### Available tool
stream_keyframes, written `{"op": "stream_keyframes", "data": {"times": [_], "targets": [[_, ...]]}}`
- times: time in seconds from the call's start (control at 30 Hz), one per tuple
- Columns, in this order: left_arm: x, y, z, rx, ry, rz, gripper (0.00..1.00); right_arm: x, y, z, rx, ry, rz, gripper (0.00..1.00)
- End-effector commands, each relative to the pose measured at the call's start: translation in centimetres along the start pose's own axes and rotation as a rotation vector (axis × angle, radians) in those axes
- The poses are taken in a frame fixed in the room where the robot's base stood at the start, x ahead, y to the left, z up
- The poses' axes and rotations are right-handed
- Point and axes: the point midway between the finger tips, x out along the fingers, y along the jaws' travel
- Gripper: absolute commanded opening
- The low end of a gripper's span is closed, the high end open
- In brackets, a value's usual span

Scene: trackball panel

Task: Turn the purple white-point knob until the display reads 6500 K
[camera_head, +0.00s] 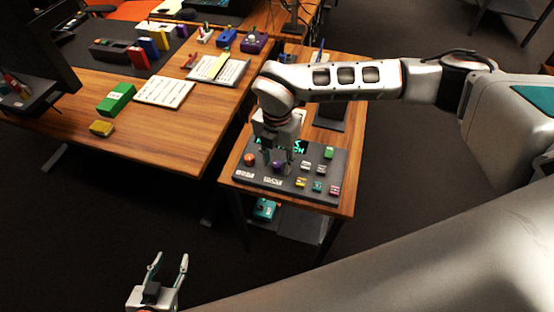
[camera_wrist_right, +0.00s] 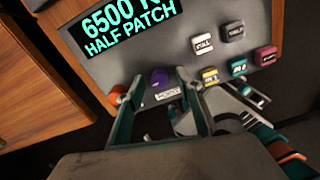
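The grey panel (camera_head: 320,198) lies on the small wooden table. Its purple knob (camera_head: 278,167) also shows in the right wrist view (camera_wrist_right: 160,77). The display (camera_wrist_right: 128,27) has cyan text that reads 6500, a partly cut-off letter that looks like K, and HALF PATCH below. My right gripper (camera_head: 279,160) points down at the panel. In the wrist view its open fingers stand either side of the purple knob, with visible gaps; contact is not seen. My left gripper (camera_head: 169,257) is open and empty, over the floor, far from the panel.
An orange ball (camera_head: 250,159) sits left of the knob on the panel. A larger desk (camera_head: 190,130) with keyboards stands to the left.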

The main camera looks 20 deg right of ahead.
Motion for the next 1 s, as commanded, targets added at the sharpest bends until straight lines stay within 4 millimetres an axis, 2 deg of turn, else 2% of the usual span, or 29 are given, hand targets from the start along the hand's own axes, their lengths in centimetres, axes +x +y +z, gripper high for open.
{"op": "stream_keyframes", "data": {"times": [0.23, 0.37, 0.8, 1.0], "targets": [[0.0, 0.0, 0.1, 0.003, -0.003, 0.0, 0.4, -0.1, 0.0, 0.0, -0.001, 0.0, 0.001, 0.36], [0.0, 0.0, 0.1, 0.002, -0.003, 0.0, 0.4, -1.0, 0.1, 0.1, 0.0, -0.002, 0.002, 0.36], [0.0, 0.0, 0.1, 0.001, -0.002, 0.0, 0.4, -9.2, 0.1, 0.1, 0.0, -0.002, 0.003, 0.36], [0.0, 0.0, 0.1, 0.001, -0.002, 0.0, 0.4, -11.5, 0.0, 0.0, 0.0, -0.001, 0.001, 0.36]]}}
